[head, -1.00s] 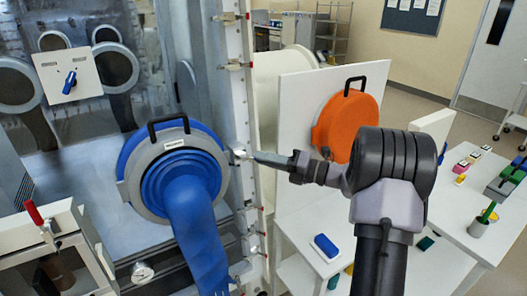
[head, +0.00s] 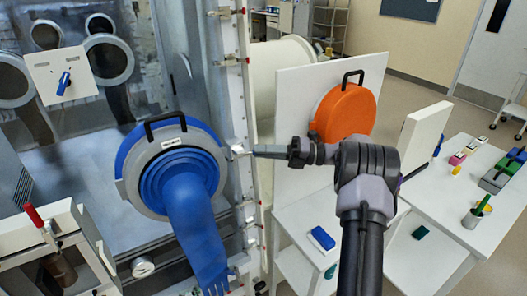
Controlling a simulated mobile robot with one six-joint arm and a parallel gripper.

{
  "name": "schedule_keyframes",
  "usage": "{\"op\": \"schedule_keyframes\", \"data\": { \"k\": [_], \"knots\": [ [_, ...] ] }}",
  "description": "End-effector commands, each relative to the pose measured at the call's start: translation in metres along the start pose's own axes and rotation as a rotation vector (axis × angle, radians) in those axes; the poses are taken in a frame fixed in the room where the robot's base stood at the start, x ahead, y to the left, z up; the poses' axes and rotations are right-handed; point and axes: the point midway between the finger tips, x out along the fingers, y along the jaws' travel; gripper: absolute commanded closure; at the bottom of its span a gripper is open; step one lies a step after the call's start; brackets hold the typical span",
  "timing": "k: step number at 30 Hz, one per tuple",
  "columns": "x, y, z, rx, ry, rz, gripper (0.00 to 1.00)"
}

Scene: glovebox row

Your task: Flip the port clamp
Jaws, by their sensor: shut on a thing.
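The blue glove port (head: 130,170) with a grey ring and a black handle is on the glovebox front, left of centre in the head view. A blue glove (head: 195,225) hangs from it. The port clamp (head: 237,151) is a small pale metal piece at the ring's right edge. My gripper (head: 250,151) reaches in from the right and is shut on the clamp. The fingertips and clamp are small here, so the clamp's exact angle is hard to tell.
An orange port cover (head: 345,110) stands against a white panel (head: 288,100) behind my arm. A white side table (head: 305,222) holds a blue block (head: 321,239). A switch plate (head: 62,76) is at upper left, and a red-handled lever (head: 37,220) at lower left.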

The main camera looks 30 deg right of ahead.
Motion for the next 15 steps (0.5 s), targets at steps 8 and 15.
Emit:
{"op": "schedule_keyframes", "data": {
  "k": [8,15],
  "knots": [
    [0.0003,0.0010,0.0008,-0.002,-0.002,0.001,0.75],
    [0.0002,0.0006,0.0005,-0.001,-0.002,0.001,0.65]
  ]
}}
